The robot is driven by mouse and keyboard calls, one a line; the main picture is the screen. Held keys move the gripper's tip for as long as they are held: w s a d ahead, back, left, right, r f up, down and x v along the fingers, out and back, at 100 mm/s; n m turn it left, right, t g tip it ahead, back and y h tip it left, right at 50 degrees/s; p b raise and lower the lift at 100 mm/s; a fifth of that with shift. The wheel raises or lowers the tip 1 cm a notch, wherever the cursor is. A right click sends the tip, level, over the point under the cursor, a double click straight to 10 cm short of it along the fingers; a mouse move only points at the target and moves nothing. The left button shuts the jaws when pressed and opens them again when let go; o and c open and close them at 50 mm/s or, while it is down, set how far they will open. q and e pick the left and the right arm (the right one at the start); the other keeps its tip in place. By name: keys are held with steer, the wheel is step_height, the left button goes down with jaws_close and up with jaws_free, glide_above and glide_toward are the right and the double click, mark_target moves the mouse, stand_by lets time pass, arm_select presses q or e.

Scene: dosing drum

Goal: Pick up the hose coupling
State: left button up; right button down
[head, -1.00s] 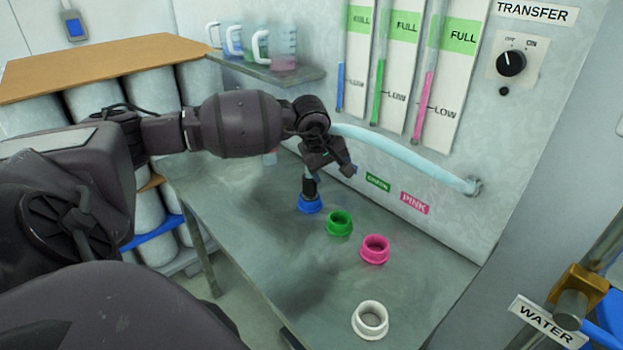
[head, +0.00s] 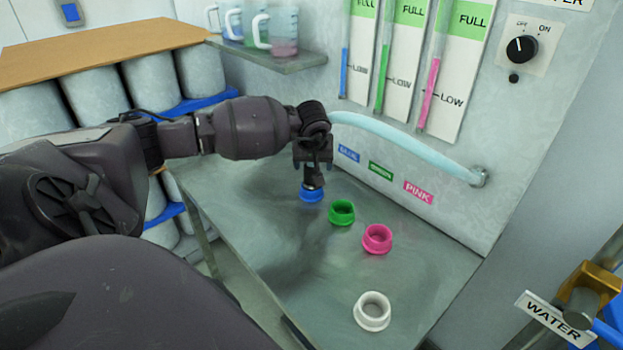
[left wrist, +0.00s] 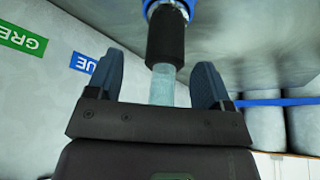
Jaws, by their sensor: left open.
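The hose coupling (head: 312,179) is a short black cylinder at the end of a pale blue hose (head: 405,149). It stands upright at the blue ring-shaped socket (head: 311,196) on the metal table. My left gripper (head: 313,160) is directly above the coupling and hides its top in the head view. In the left wrist view, the open fingers (left wrist: 160,72) stand on either side of the hose (left wrist: 163,86), with gaps on both sides. The black coupling (left wrist: 165,38) lies just beyond the fingertips. My right gripper is not in view.
Green (head: 342,212), pink (head: 377,239) and white (head: 372,311) sockets stand in a row on the table (head: 250,235). The wall panel with gauges rises behind. A shelf (head: 275,62) with jugs is at the back. A WATER sign (head: 552,318) is at lower right.

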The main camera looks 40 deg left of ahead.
mark_target(311, 180)
arm_select(q)
steer(key=x, duration=0.4)
steer(key=shift+a+f, duration=0.3)
steer(key=shift+a, duration=0.15)
steer(key=shift+w+r, duration=0.1)
steer(key=c, duration=1.2)
